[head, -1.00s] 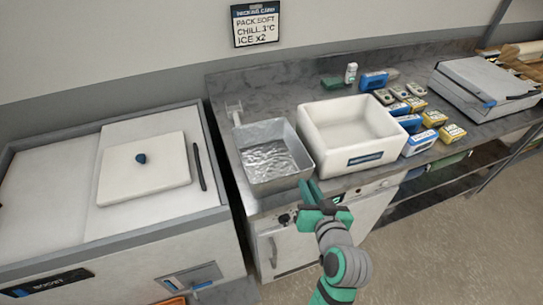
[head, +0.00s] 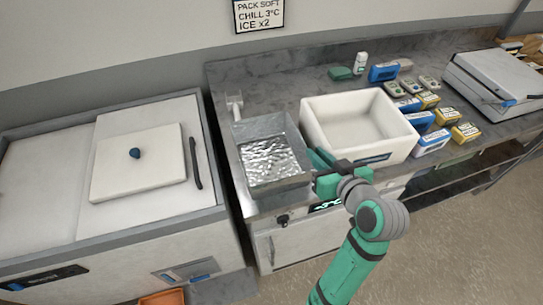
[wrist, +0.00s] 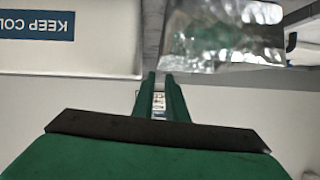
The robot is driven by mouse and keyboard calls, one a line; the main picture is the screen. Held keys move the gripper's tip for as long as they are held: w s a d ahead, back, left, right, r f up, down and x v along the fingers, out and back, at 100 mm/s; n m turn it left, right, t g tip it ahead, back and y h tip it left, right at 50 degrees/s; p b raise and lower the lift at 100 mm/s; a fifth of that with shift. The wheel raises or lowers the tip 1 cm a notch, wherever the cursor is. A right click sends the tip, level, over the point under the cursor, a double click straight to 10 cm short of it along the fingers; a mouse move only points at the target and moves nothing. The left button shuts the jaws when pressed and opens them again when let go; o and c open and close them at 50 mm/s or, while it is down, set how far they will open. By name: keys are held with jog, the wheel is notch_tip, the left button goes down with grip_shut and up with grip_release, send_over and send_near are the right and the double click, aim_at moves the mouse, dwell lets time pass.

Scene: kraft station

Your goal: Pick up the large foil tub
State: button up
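An open silver tub (head: 272,158) with a crinkled, shiny inside stands on the counter, left of a white box; it is the large foil-looking thing in view. Part of its shiny wall (wrist: 225,35) shows at the top of the wrist view, with a green reflection. My gripper (head: 318,160) is at the counter's front, by the tub's right side and the white box's front left corner. In the wrist view a gap shows between its green fingers (wrist: 159,85), and nothing is held. Whether a finger touches the tub cannot be told.
The white box (head: 405,145) stands close to the tub's right. Several blue, yellow and grey packs (head: 433,140) lie right of it. A tap (head: 234,105) rises behind the tub's left. A chest with a white lid (head: 137,168) is at the left. Floor is clear at the right.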

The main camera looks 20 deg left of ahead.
aim_at(304, 156)
notch_tip(304, 156, down, 3)
jog(key=shift+s+f, duration=0.1)
jog(key=shift+w+a+f, duration=0.15)
jog(key=shift+w+a, duration=0.2)
jog(key=shift+w, duration=0.15)
jog(key=shift+x, duration=3.15)
jog(key=shift+w, duration=0.1)
grip_shut()
jog(key=shift+r, duration=0.2)
